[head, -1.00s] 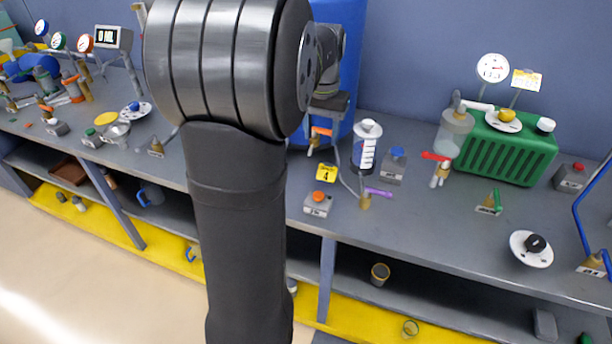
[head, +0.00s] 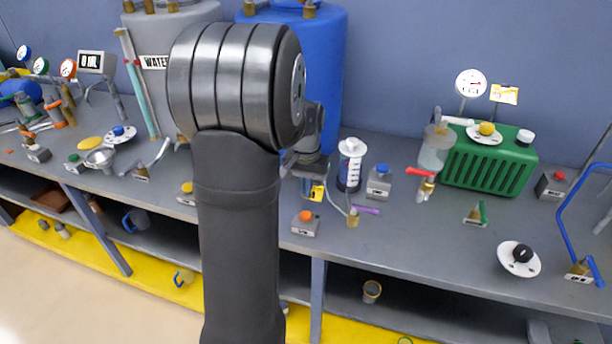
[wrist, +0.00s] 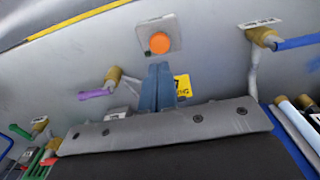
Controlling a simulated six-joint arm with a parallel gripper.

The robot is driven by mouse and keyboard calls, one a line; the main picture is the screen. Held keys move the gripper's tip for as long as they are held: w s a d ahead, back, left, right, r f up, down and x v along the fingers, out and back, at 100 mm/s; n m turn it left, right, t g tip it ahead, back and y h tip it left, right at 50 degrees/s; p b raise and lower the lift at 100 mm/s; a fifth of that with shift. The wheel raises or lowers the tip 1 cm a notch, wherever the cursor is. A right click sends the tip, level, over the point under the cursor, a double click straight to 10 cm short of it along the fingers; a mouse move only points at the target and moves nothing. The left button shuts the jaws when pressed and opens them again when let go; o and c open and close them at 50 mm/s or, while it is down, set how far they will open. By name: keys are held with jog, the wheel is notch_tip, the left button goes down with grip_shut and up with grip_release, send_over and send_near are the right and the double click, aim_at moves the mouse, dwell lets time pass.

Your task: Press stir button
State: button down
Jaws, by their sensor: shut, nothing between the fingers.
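A small grey box with a round orange button (head: 306,216) sits near the front edge of the bench, just right of my arm in the head view. In the wrist view the orange button (wrist: 160,43) faces the camera, directly beyond my fingertips. My gripper (wrist: 160,66) is shut and empty, its blue-grey fingers pointing at the grey box. The tips appear just short of the button in the picture; I cannot tell the height gap. In the head view my wrist hangs over the bench behind the button box. The button's label is too small to read.
A blue-button box (head: 379,181), a syringe-like cylinder (head: 350,165) and a purple-handled valve (head: 364,210) stand close by on the right. A yellow tag (wrist: 183,86) is beside my fingers. A blue tank (head: 330,75) rises behind; a green ribbed unit (head: 485,165) stands farther right.

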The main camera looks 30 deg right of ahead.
aim_at(306, 215)
notch_tip(306, 215, down, 7)
jog(key=shift+r, duration=0.1)
dwell(0.4)
jog(key=shift+s+a+f, duration=0.1)
jog(key=shift+s+f, duration=0.05)
jog(key=shift+f, duration=0.95)
notch_tip(306, 215, up, 15)
jog(key=shift+w, duration=0.2)
dwell(5.2)
